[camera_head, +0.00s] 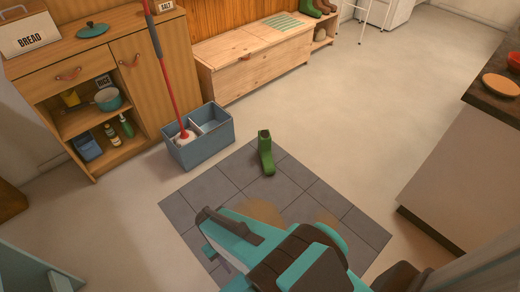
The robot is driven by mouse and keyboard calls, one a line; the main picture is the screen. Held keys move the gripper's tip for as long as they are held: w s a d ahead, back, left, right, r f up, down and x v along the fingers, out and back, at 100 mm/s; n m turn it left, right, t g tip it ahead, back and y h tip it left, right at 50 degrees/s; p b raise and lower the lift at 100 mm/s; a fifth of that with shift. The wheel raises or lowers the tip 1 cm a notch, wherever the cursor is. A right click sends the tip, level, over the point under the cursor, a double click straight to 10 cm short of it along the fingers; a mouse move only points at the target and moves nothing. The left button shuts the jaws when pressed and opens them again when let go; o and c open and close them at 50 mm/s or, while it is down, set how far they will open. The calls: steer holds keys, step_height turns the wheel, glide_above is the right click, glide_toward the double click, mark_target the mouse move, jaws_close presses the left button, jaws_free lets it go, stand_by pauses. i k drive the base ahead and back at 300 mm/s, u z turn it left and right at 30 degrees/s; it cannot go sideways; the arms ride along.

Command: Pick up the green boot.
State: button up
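A green boot (265,152) stands by itself near the far corner of the grey tiled patch (195,192) on the floor. Its dark opening faces up and its toe points toward the bottom of the picture. My gripper (210,236) is at the lower middle, nearer than the boot and to its left, clearly apart from it. My teal and dark arm hides part of the tiles. I cannot tell whether the fingers are open or shut.
A blue-grey mop bucket (220,127) with a red-handled mop (165,75) stands left of the boot. A wooden cabinet (150,75) and chest (235,75) line the back. More green boots (310,8) sit on a far rack. A dark counter (490,110) is right. Floor right of the boot is clear.

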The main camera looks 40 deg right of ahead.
mark_target(264, 138)
steer(key=u, duration=0.05)
steer(key=i, duration=1.1)
steer(key=z, duration=0.05)
